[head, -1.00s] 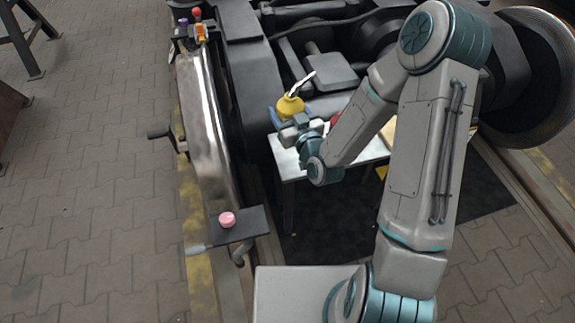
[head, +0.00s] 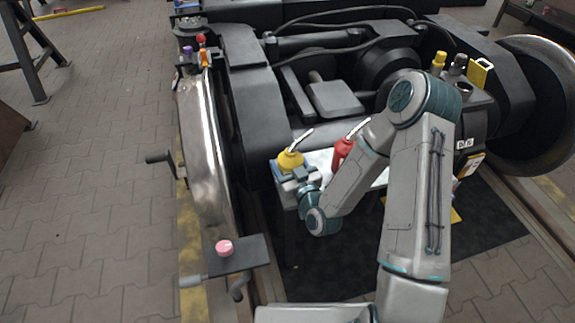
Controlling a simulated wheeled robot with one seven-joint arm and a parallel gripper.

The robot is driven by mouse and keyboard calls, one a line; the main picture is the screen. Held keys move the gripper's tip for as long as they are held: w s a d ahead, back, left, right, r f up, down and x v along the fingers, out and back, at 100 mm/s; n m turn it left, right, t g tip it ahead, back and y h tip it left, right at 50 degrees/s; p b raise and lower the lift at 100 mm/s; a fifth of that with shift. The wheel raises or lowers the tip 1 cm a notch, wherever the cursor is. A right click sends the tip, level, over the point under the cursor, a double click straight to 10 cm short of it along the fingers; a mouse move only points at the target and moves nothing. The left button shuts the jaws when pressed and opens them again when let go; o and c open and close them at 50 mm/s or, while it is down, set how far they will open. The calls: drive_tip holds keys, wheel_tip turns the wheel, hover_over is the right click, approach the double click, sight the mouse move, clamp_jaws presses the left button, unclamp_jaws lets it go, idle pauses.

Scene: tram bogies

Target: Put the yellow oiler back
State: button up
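The yellow oiler (head: 290,161), with a pale angled spout, is upright at the left end of the small light table (head: 287,198). My gripper (head: 291,172) is at its near side, with blue-grey fingers around its lower body, and appears shut on it. The fingers and wrist hide the oiler's base, so I cannot tell whether it touches the tabletop. A red oiler (head: 342,153) with a similar spout stands further right on the table, partly behind my arm.
The dark bogie frame (head: 262,120) stands behind and left of the table. A shelf (head: 250,262) with a pink knob (head: 224,248) juts out at front left. Yellow and grey containers (head: 438,62) stand on the bogie at right.

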drive_tip(key=shift+r, duration=0.1)
drive_tip(key=o, duration=1.3)
